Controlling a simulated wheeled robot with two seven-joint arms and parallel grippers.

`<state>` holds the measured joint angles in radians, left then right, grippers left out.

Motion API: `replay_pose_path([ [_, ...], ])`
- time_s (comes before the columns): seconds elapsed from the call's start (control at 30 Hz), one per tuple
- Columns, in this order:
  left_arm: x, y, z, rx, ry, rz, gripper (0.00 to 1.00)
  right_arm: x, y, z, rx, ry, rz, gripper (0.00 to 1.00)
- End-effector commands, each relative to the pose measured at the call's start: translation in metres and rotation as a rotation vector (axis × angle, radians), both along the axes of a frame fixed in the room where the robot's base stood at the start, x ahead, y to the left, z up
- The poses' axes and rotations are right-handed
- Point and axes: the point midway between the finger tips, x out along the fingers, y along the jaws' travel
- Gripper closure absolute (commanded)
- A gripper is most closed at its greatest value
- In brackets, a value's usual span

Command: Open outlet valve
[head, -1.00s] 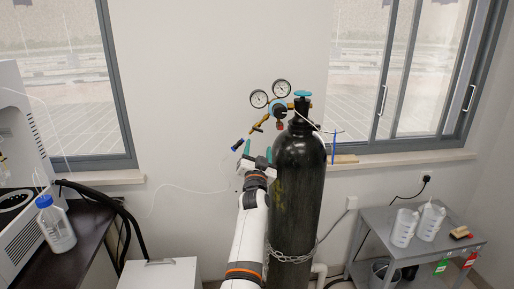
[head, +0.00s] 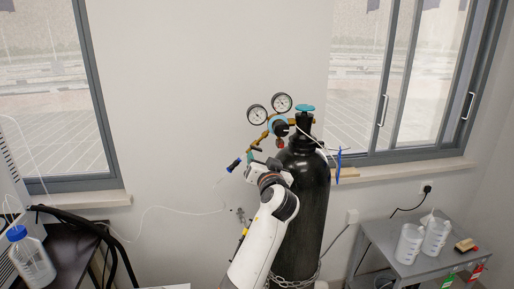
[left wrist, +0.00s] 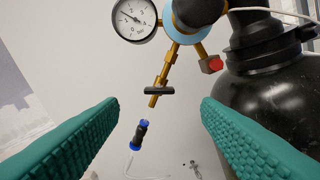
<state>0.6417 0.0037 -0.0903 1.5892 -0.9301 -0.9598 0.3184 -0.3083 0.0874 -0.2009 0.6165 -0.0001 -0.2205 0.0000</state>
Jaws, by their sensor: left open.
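The gas regulator (head: 279,124) sits at the top of the black cylinder (head: 304,185), with two round gauges. In the left wrist view, its brass outlet pipe (left wrist: 165,72) slants down to a small valve with a black bar handle (left wrist: 160,90). The handle lies roughly crosswise to the pipe. A black and blue hose connector (left wrist: 138,134) hangs below the pipe end, with a gap showing between them. My left gripper (head: 264,160) is just below the regulator. Its green fingers (left wrist: 160,106) are open, one on each side of the handle in the wrist view, touching nothing visible.
The cylinder wall stands close to the right finger. A red-tipped fitting (left wrist: 211,64) and a gauge (left wrist: 135,19) are above. A grey cart (head: 400,262) with white beakers stands at the right, a dark bench (head: 75,260) with a bottle at the left.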

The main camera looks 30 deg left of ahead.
Motion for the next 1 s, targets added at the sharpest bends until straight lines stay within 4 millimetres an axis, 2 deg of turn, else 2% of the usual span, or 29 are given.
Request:
replay_pose_path([
  [0.1,0.021,0.017,0.004,0.002,0.002,0.002,0.42,0.0,-0.002,0.012,-0.002,0.001,0.0,0.36],
  [0.33,0.05,0.038,0.002,0.001,0.002,0.001,0.42,0.007,0.002,0.021,0.002,-0.01,-0.002,0.36],
  [0.53,0.06,0.046,0.0,-0.001,0.001,-0.001,0.42,0.009,0.01,0.023,0.013,-0.014,-0.006,0.36],
  [0.8,0.061,0.047,0.0,0.0,0.0,-0.001,0.42,0.009,0.011,0.022,0.015,-0.014,-0.007,0.36],
  [0.87,0.061,0.047,0.0,0.0,0.0,-0.001,0.5,0.009,0.011,0.023,0.015,-0.014,-0.006,0.36],
  [1.0,0.061,0.046,0.0,0.0,0.001,-0.002,0.73,0.009,0.009,0.023,0.012,-0.014,-0.005,0.36],
])
